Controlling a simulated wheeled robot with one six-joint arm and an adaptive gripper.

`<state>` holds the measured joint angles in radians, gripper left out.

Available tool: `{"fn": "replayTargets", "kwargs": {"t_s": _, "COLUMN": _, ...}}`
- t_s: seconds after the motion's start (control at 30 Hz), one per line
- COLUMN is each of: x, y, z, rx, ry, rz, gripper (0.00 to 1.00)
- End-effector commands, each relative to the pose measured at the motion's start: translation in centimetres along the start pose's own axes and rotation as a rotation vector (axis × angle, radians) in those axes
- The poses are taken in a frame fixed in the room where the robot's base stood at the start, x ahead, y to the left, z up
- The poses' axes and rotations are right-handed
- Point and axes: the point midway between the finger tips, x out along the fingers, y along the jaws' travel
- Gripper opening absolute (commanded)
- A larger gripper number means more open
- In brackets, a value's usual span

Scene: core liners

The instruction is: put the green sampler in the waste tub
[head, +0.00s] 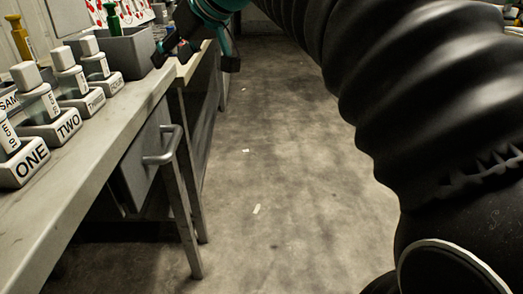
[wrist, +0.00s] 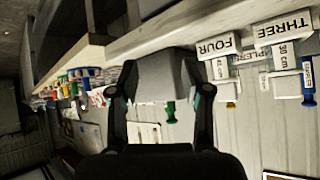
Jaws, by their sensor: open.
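The green sampler (head: 113,20) stands upright, its green top above the rim of the grey waste tub (head: 128,52) on the bench. The tub walls hide its lower part, and it looks to be inside the tub. The wrist view is upside down; there the tub (wrist: 163,78) lies between my fingers and the green top (wrist: 171,112) shows past its rim. My gripper (head: 166,54) is open and empty at the tub's right side, by the bench edge. It also shows in the wrist view (wrist: 160,68), apart from the sampler.
White-capped samplers stand in a row of labelled blocks, including ONE (head: 21,168), TWO (head: 58,128) and FOUR (wrist: 218,46), left of the tub. A yellow sampler (head: 20,38) stands behind them. A drawer handle (head: 163,146) juts from the bench. The floor (head: 285,150) is largely clear.

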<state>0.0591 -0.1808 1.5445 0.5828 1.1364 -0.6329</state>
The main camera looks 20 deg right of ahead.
Motion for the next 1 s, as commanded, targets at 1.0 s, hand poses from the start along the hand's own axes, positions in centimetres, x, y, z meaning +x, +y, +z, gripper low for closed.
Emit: {"fn": "replayTargets", "kwargs": {"t_s": 1.0, "x": 1.0, "y": -1.5, "z": 37.3, "rx": 0.365, "ry": -0.316, "rz": 0.442, "gripper": 0.48}}
